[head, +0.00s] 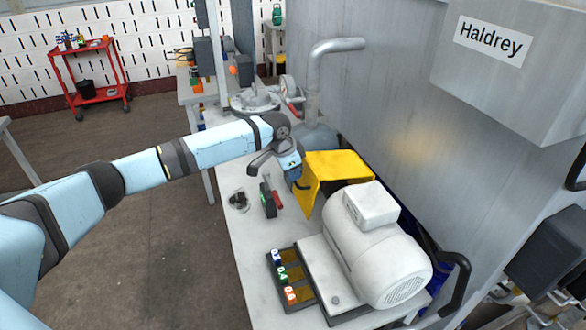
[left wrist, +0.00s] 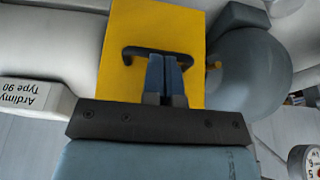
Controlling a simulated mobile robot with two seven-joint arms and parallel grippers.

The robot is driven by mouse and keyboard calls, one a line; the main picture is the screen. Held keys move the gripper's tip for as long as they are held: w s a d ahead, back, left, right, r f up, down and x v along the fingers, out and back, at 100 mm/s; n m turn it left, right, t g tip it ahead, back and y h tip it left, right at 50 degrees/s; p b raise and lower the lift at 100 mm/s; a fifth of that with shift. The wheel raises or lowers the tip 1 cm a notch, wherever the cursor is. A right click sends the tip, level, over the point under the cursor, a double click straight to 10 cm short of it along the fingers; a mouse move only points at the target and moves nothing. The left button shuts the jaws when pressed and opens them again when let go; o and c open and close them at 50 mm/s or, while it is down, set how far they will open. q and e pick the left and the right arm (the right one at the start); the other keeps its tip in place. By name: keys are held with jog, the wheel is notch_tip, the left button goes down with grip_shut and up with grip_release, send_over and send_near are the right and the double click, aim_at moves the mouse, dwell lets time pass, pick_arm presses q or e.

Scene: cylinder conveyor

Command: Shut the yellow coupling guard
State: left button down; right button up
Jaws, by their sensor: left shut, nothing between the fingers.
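The yellow coupling guard (head: 338,166) sits between the pale motor (head: 375,250) and a grey rounded housing (head: 317,138) on the bench. One yellow panel faces up and another slopes down on the side towards my arm. In the left wrist view the guard (left wrist: 195,30) fills the top middle, with a black bar handle (left wrist: 133,51) on its face. My left gripper (head: 302,187) is beside the guard's near left side. Its fingers (left wrist: 165,75) are shut and empty, overlapping the handle in the wrist view; I cannot tell whether they touch it. My right gripper is not in view.
The white bench (head: 238,262) holds a dark tray with numbered slots (head: 280,254), a small green and black device (head: 267,199) and a red-handled item (head: 277,200). A tall grey cabinet (head: 400,110) closes off the right side. Floor at left is mostly clear.

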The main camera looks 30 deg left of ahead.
pick_arm(q)
jog(key=shift+t+h, duration=0.4)
jog(key=shift+t, duration=0.1)
jog(key=shift+f, duration=2.3)
jog(key=shift+r+p, duration=0.1)
jog(key=shift+p, duration=0.2)
